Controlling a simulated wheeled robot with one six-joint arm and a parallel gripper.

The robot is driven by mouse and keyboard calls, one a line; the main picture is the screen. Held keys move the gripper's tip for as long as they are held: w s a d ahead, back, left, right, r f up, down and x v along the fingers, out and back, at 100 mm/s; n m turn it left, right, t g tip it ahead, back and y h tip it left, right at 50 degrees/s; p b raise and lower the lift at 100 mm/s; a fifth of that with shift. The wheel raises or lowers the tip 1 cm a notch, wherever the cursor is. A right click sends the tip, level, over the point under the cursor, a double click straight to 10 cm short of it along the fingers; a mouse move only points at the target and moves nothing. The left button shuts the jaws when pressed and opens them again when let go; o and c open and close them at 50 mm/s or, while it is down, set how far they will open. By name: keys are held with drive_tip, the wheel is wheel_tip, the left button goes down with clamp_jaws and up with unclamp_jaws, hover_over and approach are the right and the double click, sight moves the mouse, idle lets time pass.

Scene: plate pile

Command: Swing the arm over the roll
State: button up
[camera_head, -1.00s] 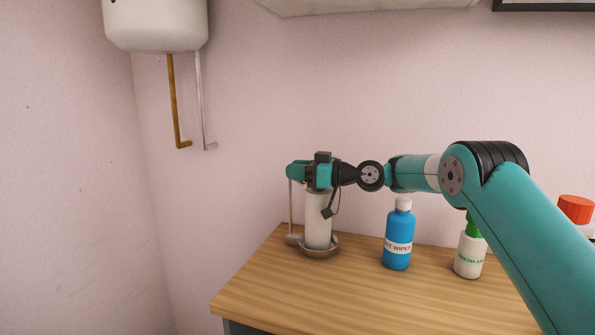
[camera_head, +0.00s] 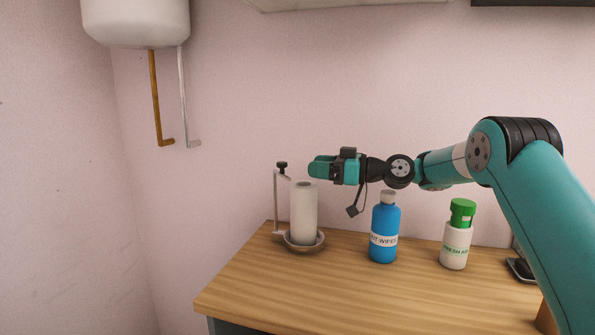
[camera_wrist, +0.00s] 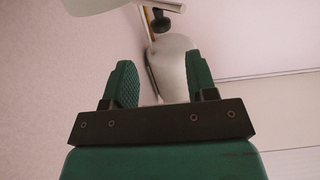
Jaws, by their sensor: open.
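The white paper roll (camera_head: 304,215) stands upright on its round dish (camera_head: 318,245) at the left of the wooden counter. The holder's thin post (camera_head: 275,205) rises at its left. A short pale arm (camera_head: 285,176) with a black knob (camera_head: 281,166) sits at the post's top, by the roll's upper left edge; it does not appear to cross the roll's top. In the wrist view the knob (camera_wrist: 160,22) shows beyond the fingers. My gripper (camera_head: 313,168) is open and empty, pointing left, just above and right of the roll, apart from the knob.
A blue wipes bottle (camera_head: 384,230) stands below my wrist, and a green-capped white bottle (camera_head: 456,236) further right. A dark flat object (camera_head: 520,268) lies near my arm. A white tank (camera_head: 136,22) with pipes hangs on the wall. The counter's front is clear.

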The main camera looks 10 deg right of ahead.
drive_tip(key=shift+v, duration=1.25)
drive_tip(key=shift+c, duration=0.2)
